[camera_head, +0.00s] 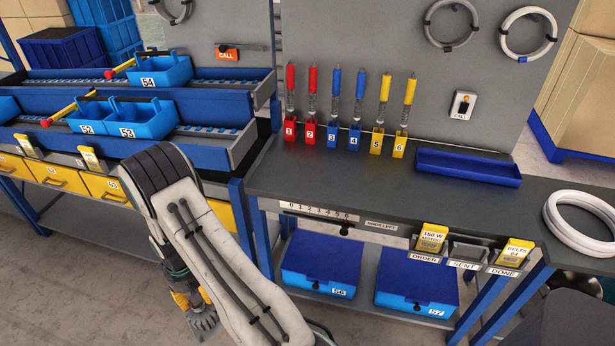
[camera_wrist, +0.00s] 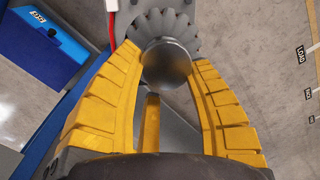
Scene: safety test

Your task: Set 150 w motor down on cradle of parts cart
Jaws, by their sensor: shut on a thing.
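My gripper (camera_wrist: 167,74) has its yellow fingers closed around a grey round motor (camera_wrist: 166,60) with a toothed or finned rim. The motor sits between the fingertips in the wrist view. In the head view my gripper (camera_head: 188,300) hangs low at the bottom, left of my pale forearm, with the grey finned motor (camera_head: 204,322) at its tip above the floor. My arm hides part of this area. I cannot make out the parts cart or its cradle for certain in either view.
A workbench (camera_head: 330,180) with coloured tools and a blue tray (camera_head: 468,167) stands ahead. Blue bins (camera_head: 318,265) sit on its lower shelf. A rack with blue bins (camera_head: 140,118) and yellow drawers (camera_head: 105,187) is at left. Concrete floor (camera_head: 80,290) is open at lower left.

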